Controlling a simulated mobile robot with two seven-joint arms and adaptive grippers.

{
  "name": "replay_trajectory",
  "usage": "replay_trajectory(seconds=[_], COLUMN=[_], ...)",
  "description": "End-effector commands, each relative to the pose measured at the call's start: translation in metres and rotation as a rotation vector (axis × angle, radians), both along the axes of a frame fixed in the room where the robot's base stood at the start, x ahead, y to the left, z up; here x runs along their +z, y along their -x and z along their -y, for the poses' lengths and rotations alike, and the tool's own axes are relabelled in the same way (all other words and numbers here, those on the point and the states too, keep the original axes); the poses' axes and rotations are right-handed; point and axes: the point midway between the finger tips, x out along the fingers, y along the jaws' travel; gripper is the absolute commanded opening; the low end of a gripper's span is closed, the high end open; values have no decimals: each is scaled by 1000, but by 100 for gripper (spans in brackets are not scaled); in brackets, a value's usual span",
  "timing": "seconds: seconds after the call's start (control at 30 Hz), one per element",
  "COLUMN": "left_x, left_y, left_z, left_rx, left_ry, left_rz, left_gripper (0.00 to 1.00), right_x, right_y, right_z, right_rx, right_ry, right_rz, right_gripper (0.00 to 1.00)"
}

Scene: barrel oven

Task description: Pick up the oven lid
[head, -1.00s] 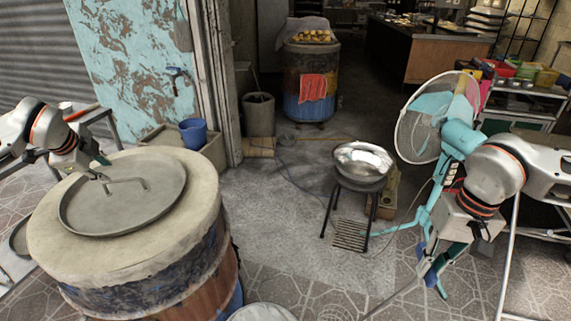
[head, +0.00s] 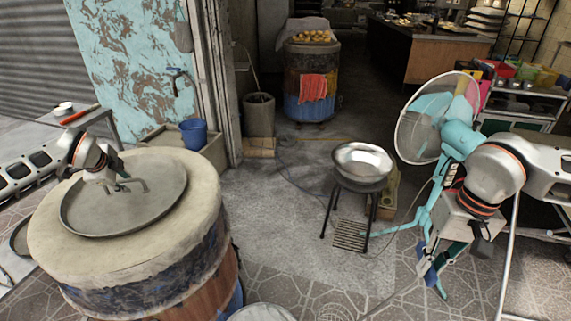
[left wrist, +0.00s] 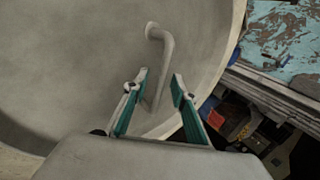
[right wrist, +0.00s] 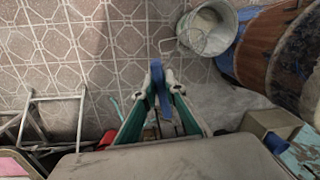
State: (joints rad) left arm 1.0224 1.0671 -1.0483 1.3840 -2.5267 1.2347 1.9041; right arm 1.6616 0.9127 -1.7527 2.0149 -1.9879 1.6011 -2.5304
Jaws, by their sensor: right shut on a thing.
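The round grey oven lid (head: 150,210) lies flat on the pale top of the barrel oven (head: 205,200). Its bent bar handle (head: 136,183) stands up in the middle of the lid. My left gripper (head: 113,188) is low over the lid, at the handle. In the left wrist view, the open fingers (left wrist: 159,75) have one end of the handle (left wrist: 165,50) between them, with gaps beside it. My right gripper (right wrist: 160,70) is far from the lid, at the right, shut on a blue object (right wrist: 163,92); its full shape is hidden.
A metal bowl (head: 362,160) sits on a black stool in the middle. A turquoise fan (head: 440,125) stands beside my right arm. A blue bucket (head: 193,133) is behind the oven. A small table (head: 88,115) stands at the left. The floor right of the oven is mostly clear.

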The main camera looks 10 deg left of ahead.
Motion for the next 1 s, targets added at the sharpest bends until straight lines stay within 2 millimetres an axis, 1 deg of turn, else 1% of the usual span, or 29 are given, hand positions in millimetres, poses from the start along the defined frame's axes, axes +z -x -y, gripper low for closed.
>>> replay_trajectory(seconds=[0.23, 0.27, 0.3, 0.33, 0.37, 0.77, 0.87, 1.0], left_x=[-1, -1, -1, -1, -1, 2, 6, 19], left_y=[-1, -1, -1, -1, -1, -2, -2, -3], left_z=[0, 0, 0, 0, 0, -1, -1, -1], left_rx=[-1, -1, -1, -1, -1, -1, -1, -1], left_ry=[0, 0, 0, 0, 0, -1, -1, -1], left_rz=[1, 1, 1, 1, 1, 5, 6, 9], left_gripper=[26, 21, 11, 3, 0, 0, 0, 0], right_x=[0, 0, 0, 0, 0, 1, 1, 2], right_y=[0, 0, 0, 0, 0, 0, 0, 0], right_z=[0, 0, 0, 0, 0, 0, 0, 0], right_rx=[0, 0, 0, 0, 0, 0, 0, 0], right_ry=[0, 0, -1, -1, -1, 0, -1, 0], right_rz=[1, 1, 1, 1, 1, 1, 1, 1], right_gripper=[0, 0, 0, 0, 0, 0, 0, 0])
